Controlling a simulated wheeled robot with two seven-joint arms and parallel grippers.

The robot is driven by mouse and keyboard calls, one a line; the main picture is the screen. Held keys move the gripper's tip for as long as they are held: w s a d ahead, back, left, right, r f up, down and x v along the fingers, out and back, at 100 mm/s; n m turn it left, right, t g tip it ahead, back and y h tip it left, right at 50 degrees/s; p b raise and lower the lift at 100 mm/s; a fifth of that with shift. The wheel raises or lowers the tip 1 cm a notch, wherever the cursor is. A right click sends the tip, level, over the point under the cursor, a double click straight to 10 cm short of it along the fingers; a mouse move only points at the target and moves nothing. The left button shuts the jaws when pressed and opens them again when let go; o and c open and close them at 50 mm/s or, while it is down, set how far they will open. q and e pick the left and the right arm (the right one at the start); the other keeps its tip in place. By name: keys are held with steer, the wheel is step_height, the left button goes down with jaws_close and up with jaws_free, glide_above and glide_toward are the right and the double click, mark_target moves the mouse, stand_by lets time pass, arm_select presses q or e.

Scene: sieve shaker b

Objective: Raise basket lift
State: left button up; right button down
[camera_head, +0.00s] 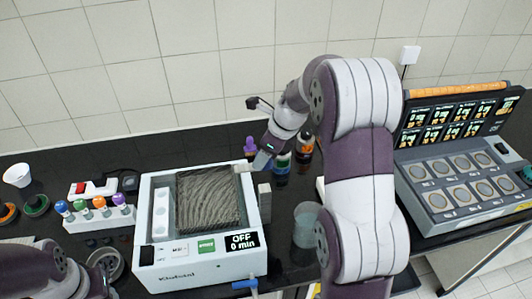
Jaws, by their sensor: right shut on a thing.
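A white box-shaped bath (200,268) stands on the black bench. Its display reads OFF, 0 min. A dark, ridged basket surface (208,200) fills most of its open top. My right gripper (261,161) comes down from above at the bath's back right corner. It is shut on a small part there, which looks like the basket lift's handle; the fingers hide most of it. A grey upright block (264,203) stands at the bath's right side. My left arm shows at the lower left, but its gripper is not in view.
A white rack (100,217) with colored-cap bottles is left of the bath. A clear beaker (306,225) stands to its right, with several bottles (304,147) behind. A large panel device (465,185) is at the right. A blue tap (243,286) juts from the front.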

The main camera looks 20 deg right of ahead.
steer(key=c, duration=0.5)
jaws_free()
steer(key=shift+w+r, duration=0.15)
steer(key=shift+r, duration=0.1)
steer(key=shift+c, duration=0.2)
steer(key=shift+o, duration=0.3)
steer(key=shift+f, duration=0.1)
steer(key=p+v, duration=0.4)
steer(key=v, duration=0.9)
steer(key=shift+f, duration=0.2)
